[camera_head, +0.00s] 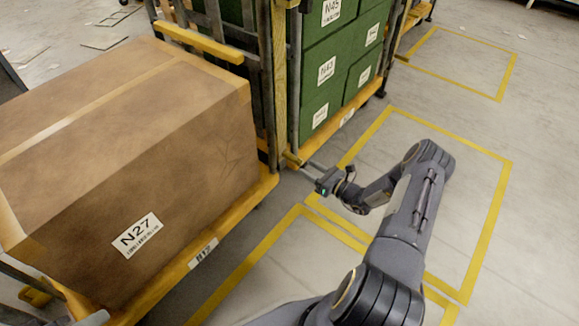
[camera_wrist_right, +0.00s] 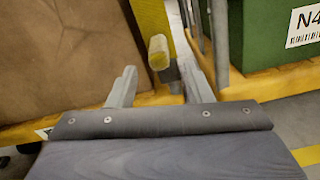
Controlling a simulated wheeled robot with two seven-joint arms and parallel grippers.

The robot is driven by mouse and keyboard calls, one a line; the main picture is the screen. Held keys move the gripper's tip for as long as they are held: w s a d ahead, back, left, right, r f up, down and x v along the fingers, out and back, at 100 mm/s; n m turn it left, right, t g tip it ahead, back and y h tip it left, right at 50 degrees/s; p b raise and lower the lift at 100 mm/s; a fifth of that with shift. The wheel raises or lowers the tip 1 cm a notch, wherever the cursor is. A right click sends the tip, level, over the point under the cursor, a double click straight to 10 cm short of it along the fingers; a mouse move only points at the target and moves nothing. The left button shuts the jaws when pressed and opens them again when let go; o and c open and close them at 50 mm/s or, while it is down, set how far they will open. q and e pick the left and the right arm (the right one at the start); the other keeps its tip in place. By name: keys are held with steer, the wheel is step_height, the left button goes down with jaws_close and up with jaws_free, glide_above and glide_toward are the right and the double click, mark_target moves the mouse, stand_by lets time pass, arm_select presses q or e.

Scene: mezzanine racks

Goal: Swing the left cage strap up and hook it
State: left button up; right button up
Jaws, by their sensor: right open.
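A yellow strap (camera_head: 279,85) hangs down along the post between the brown-box cage and the green-bin cage. Its lower end is near deck height. My right gripper (camera_head: 303,163) is low beside that end, pointing left toward it. In the right wrist view, the strap (camera_wrist_right: 150,18) comes down from the top to a pale yellow end piece (camera_wrist_right: 158,52). The fingers of my right gripper (camera_wrist_right: 160,82) are apart, one on each side below that end piece, and hold nothing. I cannot tell whether they touch the strap. My left gripper is not in view.
A large brown box (camera_head: 125,150) labelled N27 fills the near cage's yellow deck (camera_head: 210,245). Green bins (camera_head: 335,68) stand in the cage behind. A yellow bar (camera_head: 205,45) crosses at the box's back. Floor (camera_head: 440,165) with yellow lines is clear at right.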

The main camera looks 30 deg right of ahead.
mark_target(302, 164)
steer(key=b+x, duration=0.1)
steer(key=x, duration=0.5)
steer(key=shift+w+a+b, duration=0.1)
steer(key=shift+w+b, duration=0.05)
steer(key=shift+b, duration=0.25)
steer(key=shift+r, duration=0.1)
jaws_close()
